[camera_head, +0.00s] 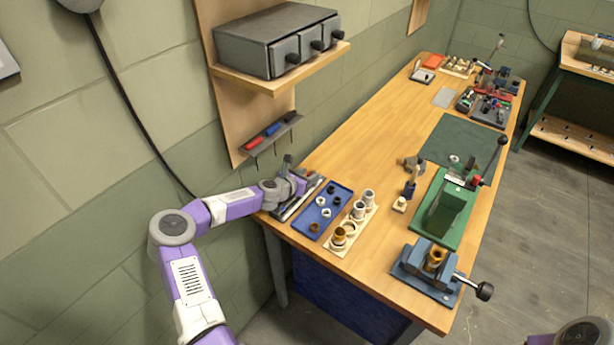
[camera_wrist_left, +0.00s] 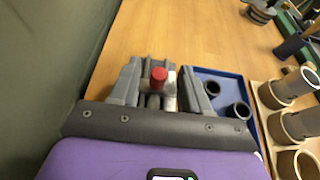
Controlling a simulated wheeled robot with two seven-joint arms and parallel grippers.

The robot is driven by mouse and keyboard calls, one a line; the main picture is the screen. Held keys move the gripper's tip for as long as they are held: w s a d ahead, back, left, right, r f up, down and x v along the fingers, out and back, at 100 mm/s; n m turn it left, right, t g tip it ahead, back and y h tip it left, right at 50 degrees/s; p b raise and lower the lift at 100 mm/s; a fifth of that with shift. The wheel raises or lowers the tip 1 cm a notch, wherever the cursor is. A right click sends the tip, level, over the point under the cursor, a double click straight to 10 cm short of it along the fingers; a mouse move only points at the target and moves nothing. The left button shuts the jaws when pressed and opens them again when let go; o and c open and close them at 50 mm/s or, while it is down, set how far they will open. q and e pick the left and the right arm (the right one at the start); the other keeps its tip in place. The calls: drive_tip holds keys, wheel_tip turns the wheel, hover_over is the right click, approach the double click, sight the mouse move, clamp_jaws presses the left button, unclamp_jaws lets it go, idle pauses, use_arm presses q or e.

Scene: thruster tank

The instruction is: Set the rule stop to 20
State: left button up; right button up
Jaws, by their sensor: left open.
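The rule (camera_head: 299,203) is a dark grey strip-like fixture at the bench's near left end, partly covered by my left gripper (camera_head: 296,186). In the left wrist view a red-topped knob (camera_wrist_left: 158,76), which looks like the rule stop's, stands between the two grey fingers of my left gripper (camera_wrist_left: 163,84). The fingers are open, one on each side of the knob, and I see no clear grip on it. A pale cylinder is beside the knob. The scale marks and the stop's reading cannot be made out. My right gripper is out of view.
A blue tray (camera_head: 325,190) with small rings lies just right of the rule. Beside it is a pale rack (camera_head: 365,228) of cylinders. A green press (camera_head: 447,205) and a blue-grey vise (camera_head: 410,262) stand farther right. The wall is close on the left.

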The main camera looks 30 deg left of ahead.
use_arm(q)
drive_tip(key=shift+w, duration=0.15)
clamp_jaws()
idle(0.4)
